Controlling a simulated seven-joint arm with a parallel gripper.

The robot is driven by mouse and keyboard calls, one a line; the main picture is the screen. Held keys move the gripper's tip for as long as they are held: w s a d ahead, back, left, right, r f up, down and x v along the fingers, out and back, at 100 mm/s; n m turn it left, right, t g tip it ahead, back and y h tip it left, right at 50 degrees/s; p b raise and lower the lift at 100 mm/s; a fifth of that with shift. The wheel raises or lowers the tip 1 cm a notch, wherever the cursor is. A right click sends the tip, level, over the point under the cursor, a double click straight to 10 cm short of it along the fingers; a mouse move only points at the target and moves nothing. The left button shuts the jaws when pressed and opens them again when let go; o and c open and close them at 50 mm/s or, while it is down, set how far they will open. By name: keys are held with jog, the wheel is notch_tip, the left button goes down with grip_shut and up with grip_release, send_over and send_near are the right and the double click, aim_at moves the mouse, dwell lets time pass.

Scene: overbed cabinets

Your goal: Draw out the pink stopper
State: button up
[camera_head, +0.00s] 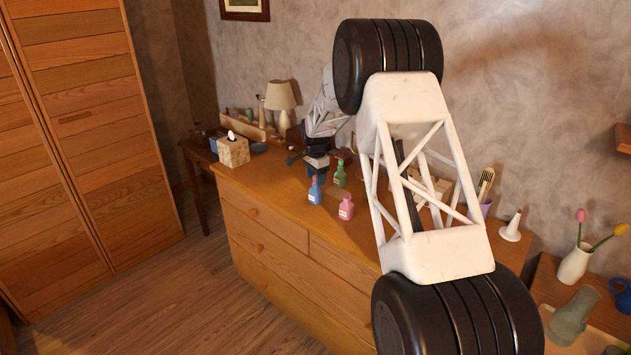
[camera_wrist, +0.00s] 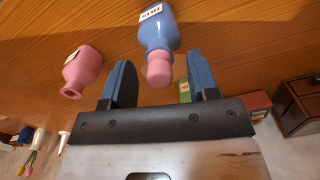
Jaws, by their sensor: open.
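The pink stopper (camera_wrist: 158,72) sits in the neck of a blue bottle (camera_wrist: 157,28) with a white label. In the wrist view it lies between the fingers of my gripper (camera_wrist: 161,76), with gaps on both sides and no visible contact. In the head view my gripper (camera_head: 318,168) is just above and behind the blue bottle (camera_head: 315,191), which stands upright on the dresser top. The stopper is too small there to make out clearly.
A pink bottle (camera_head: 346,208) stands to the right of the blue one. A green bottle (camera_head: 340,175) stands behind, close to my gripper. The wooden dresser (camera_head: 275,205) has free top to the left. A tissue box (camera_head: 233,151) and a lamp (camera_head: 281,97) are farther left.

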dwell(0.3)
jog(key=c, duration=1)
jog(key=shift+r, duration=0.2)
jog(key=shift+r, duration=0.55)
jog(key=shift+s+r, duration=0.2)
jog(key=shift+r, duration=0.35)
jog(key=shift+s+r, duration=0.15)
jog(key=shift+r, duration=0.4)
jog(key=s+d+r, duration=0.1)
jog(key=s+d, duration=0.1)
jog(key=s, duration=1.3)
jog(key=shift+r, duration=0.15)
